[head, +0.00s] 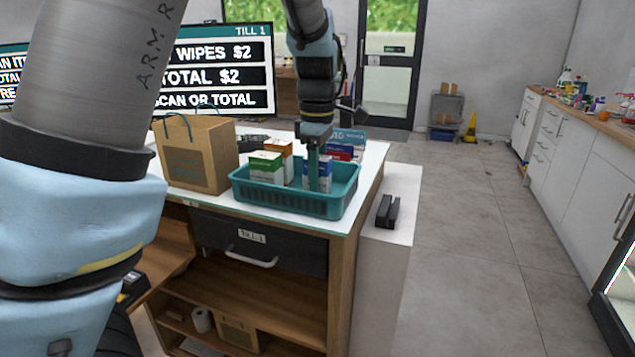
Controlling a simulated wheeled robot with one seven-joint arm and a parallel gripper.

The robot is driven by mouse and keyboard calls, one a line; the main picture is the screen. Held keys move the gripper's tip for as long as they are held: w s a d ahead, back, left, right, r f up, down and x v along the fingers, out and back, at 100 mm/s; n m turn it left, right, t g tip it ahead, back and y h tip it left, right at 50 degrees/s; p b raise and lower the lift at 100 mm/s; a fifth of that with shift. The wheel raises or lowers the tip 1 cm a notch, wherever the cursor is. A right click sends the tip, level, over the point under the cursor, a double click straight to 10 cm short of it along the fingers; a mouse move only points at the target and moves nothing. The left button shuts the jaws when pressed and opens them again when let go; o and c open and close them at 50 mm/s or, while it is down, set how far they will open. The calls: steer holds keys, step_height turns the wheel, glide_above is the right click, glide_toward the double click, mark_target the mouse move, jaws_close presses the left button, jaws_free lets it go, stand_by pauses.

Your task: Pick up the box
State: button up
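A teal basket (285,203) stands on the white counter top and holds several small boxes. A green and white box (266,168) is at its left, with an orange and white box (284,152) behind it. A blue and white box (325,180) is toward the right end. My gripper (316,172) points straight down into the basket at this blue and white box. One finger lies across the box's near side; the other finger is hidden, so I cannot tell whether it grips. Which box the task means is not shown.
A brown paper bag (197,153) stands left of the basket. A till screen (222,70) is behind it. Red and blue boxes (340,152) are behind the basket's right end. A black holder (387,211) sits on the lower white ledge at right.

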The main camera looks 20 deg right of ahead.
jaws_close()
steer(key=shift+r, duration=0.1)
